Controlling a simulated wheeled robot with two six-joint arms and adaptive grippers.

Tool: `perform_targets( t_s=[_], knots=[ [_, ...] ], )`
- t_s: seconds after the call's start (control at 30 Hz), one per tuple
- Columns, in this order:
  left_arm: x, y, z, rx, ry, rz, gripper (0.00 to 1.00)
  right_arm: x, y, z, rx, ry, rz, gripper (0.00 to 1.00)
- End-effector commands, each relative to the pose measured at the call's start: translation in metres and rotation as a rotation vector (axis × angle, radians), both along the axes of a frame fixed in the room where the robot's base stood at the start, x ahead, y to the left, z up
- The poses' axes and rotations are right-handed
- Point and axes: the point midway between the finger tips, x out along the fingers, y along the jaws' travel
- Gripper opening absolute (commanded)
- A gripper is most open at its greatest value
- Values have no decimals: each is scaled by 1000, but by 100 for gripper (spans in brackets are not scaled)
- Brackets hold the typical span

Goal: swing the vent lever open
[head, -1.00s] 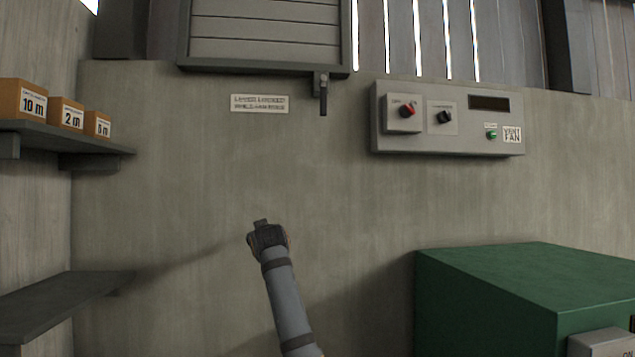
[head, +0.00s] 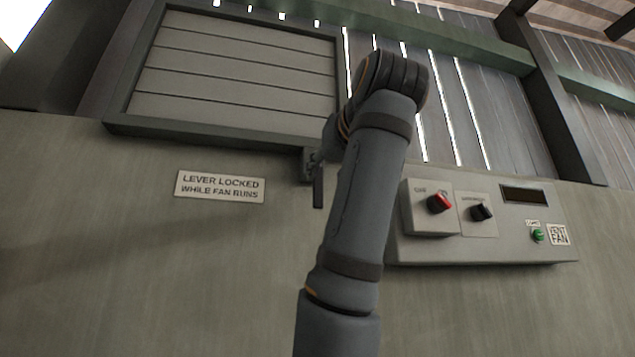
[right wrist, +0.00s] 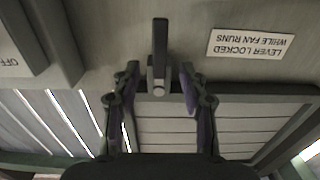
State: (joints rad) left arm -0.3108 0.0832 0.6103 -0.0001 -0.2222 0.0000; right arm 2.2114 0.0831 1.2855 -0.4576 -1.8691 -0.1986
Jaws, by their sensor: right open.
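The vent lever (head: 318,187) is a short dark handle hanging straight down from a bracket at the lower right corner of the slatted vent (head: 230,75). In the upside-down right wrist view, the lever (right wrist: 160,45) lies in the gap between the two fingers of my right gripper (right wrist: 158,78). The fingers are apart and the gripper is open. I cannot tell whether a finger touches the lever. In the head view my right gripper (head: 330,140) is mostly hidden behind my forearm, just above and right of the lever. My left gripper is not in view.
A sign (head: 220,187) left of the lever reads "LEVER LOCKED WHILE FAN RUNS". Right of my forearm, a grey control panel (head: 480,245) has a red knob (head: 439,203), a black knob (head: 482,212), a dark display and a green button (head: 537,235). The wall below the sign is bare.

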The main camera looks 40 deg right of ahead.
Motion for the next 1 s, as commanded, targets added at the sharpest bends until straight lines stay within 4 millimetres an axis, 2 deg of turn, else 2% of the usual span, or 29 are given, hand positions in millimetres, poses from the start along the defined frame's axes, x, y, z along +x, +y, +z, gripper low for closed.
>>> perform_targets(
  t_s=[0.03,0.3,0.47,0.7,1.0],
  knots=[
    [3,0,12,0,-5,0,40,12,-7,5,3,7,-3,43],
    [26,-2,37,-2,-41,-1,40,54,-31,4,1,3,-2,43],
    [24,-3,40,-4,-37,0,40,64,-35,2,2,1,0,43],
    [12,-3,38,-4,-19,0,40,65,-36,0,1,0,1,43],
    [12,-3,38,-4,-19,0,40,65,-36,0,1,0,1,4]
  ],
)
